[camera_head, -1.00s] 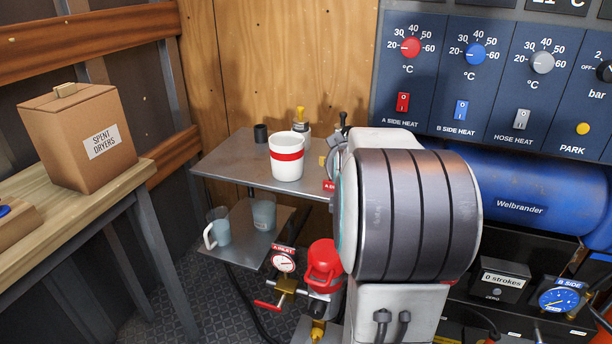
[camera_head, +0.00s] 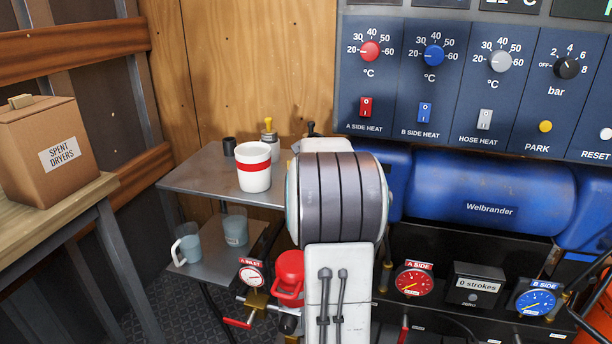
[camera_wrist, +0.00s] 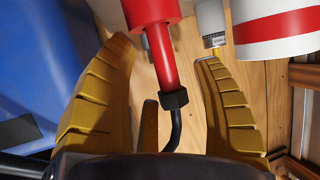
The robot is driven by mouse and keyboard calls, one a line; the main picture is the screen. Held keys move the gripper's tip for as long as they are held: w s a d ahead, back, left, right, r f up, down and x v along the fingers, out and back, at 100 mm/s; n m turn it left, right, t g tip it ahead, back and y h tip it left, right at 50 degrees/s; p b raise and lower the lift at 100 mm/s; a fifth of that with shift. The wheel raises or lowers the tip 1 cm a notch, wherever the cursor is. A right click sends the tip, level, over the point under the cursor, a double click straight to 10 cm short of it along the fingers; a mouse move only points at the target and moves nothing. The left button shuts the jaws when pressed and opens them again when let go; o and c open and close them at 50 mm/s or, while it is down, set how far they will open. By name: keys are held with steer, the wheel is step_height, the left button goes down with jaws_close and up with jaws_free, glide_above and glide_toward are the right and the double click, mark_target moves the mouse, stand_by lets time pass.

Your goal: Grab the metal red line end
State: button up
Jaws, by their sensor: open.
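In the wrist view, the red line end (camera_wrist: 161,58) is a red metal tube with a black nut (camera_wrist: 173,99). A black hose (camera_wrist: 175,132) runs from the nut. The tube hangs from a wider red piece (camera_wrist: 150,10). My gripper (camera_wrist: 166,50) is open, with one yellow ribbed finger on each side of the tube. The tube lies between the fingers in this view; I cannot tell whether either finger touches it. In the head view, my arm hides the gripper and the line end.
A white cup with a red band (camera_head: 254,168) and a yellow-topped bottle (camera_head: 270,138) stand on the metal shelf (camera_head: 205,176). Mugs sit on the lower shelf. A blue tank (camera_head: 490,195) and gauges are right of my arm. A box (camera_head: 42,150) stands at left.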

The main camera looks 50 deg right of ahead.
steer(key=shift+w+d+f, duration=0.2)
steer(key=shift+w+d, duration=0.15)
steer(key=shift+c, duration=0.4)
jaws_close()
